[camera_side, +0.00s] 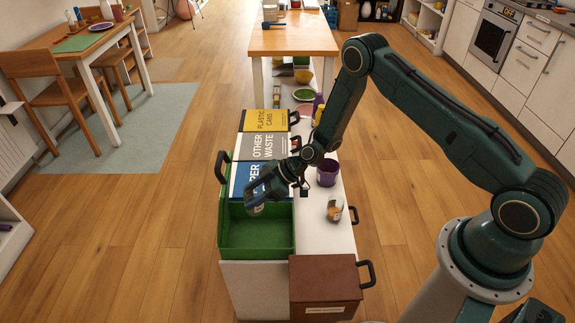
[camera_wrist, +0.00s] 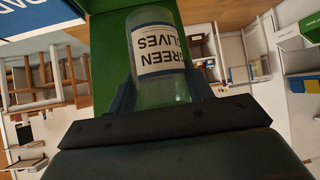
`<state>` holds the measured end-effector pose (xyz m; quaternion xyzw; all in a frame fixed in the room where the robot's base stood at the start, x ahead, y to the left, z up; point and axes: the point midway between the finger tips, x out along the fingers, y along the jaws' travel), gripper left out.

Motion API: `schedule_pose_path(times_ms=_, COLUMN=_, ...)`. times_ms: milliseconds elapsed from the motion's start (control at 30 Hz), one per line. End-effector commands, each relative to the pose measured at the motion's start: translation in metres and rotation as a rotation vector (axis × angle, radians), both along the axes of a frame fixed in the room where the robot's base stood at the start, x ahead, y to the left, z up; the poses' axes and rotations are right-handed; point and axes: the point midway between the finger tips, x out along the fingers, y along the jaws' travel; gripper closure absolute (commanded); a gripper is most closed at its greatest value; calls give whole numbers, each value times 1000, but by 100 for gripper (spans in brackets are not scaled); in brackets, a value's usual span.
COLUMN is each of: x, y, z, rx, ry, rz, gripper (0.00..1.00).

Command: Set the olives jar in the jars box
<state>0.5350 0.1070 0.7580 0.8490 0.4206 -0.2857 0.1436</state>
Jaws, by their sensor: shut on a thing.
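My gripper (camera_side: 258,193) is shut on the olives jar (camera_wrist: 165,55), a clear glass jar whose white label reads "GREEN OLIVES", upside down in the wrist view. In the side view, only a little of the jar (camera_side: 256,209) shows below the fingers. The gripper and jar are over the open green box (camera_side: 256,250) at the near left end of the white counter. I cannot tell how far the jar is below its rim. No writing on the green box is readable, so I cannot confirm it is the jars box.
Behind the green box stand a blue "PAPER" box (camera_side: 240,180), a grey "OTHER WASTE" box (camera_side: 262,146) and a yellow one (camera_side: 266,120). To the right are a second jar (camera_side: 335,209) and a purple cup (camera_side: 327,173). A brown box (camera_side: 325,280) stands in front.

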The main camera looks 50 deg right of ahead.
Motion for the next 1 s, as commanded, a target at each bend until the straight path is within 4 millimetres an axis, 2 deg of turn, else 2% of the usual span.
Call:
schedule_pose_path(times_ms=267, x=0, y=1, z=-4, rx=2, ry=-2, rz=4, gripper=77)
schedule_pose_path(times_ms=433, x=0, y=1, z=-15, rx=2, ry=-1, rz=4, gripper=77)
schedule_pose_path(times_ms=1000, x=0, y=1, z=-99, rx=2, ry=0, rz=3, gripper=77)
